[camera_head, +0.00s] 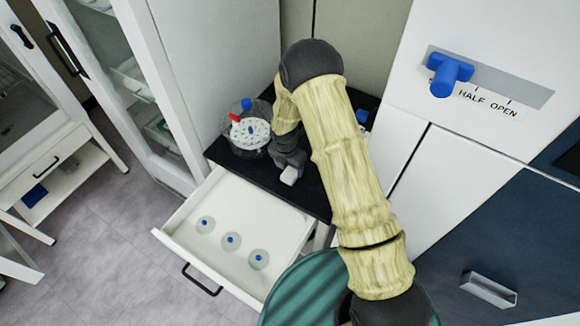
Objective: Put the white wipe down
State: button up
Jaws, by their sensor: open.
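My gripper (289,166) points down over the black countertop (235,166), near its front edge. It is open. A small whitish piece (289,176) shows at the fingertips; it may be the white wipe, but it is too small to tell. I cannot tell whether it touches the counter. No other wipe can be made out. My arm hides the right part of the counter.
A clear vessel (250,135) with red and blue caps stands left of my gripper. Below the counter an open white drawer (270,222) holds three round pieces with blue centres. A cabinet with a blue handle (447,75) stands at right.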

aim_at(288, 177)
notch_tip(288, 177, up, 8)
jog(key=p, duration=0.4)
jog(key=shift+s+a+f+p, duration=0.15)
jog(key=shift+s+a+p, duration=0.1)
jog(key=shift+s+p, duration=0.15)
jog(key=shift+d+f, duration=0.1)
dwell(0.3)
